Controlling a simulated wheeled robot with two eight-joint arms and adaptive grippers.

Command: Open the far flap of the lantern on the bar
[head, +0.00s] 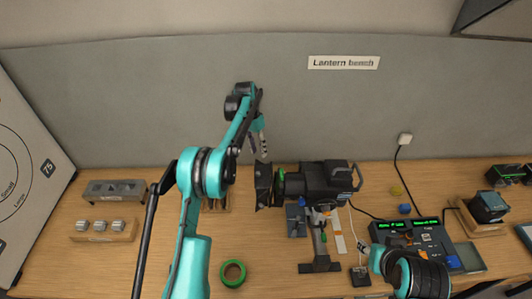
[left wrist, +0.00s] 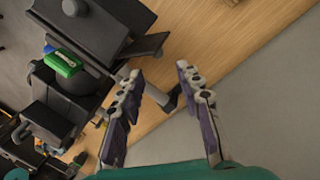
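The lantern (head: 325,182) is a dark stage lamp clamped on an upright stand, with its front facing left in the head view. Dark flaps (head: 265,186) stand around its front, beside a green part. In the left wrist view, a dark flap plate (left wrist: 145,46) sticks out on the lantern's wall side, its exact angle hard to tell. My left gripper (head: 259,145) points down just behind the flaps, toward the wall. In the left wrist view its two fingers (left wrist: 162,115) are apart with nothing between them.
A control desk (head: 405,232) with green displays stands right of the lantern. A green tape roll (head: 233,273) lies in front on the left. Grey blocks (head: 100,224) sit on a wooden strip at far left. The grey wall (head: 150,100) rises close behind the lantern.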

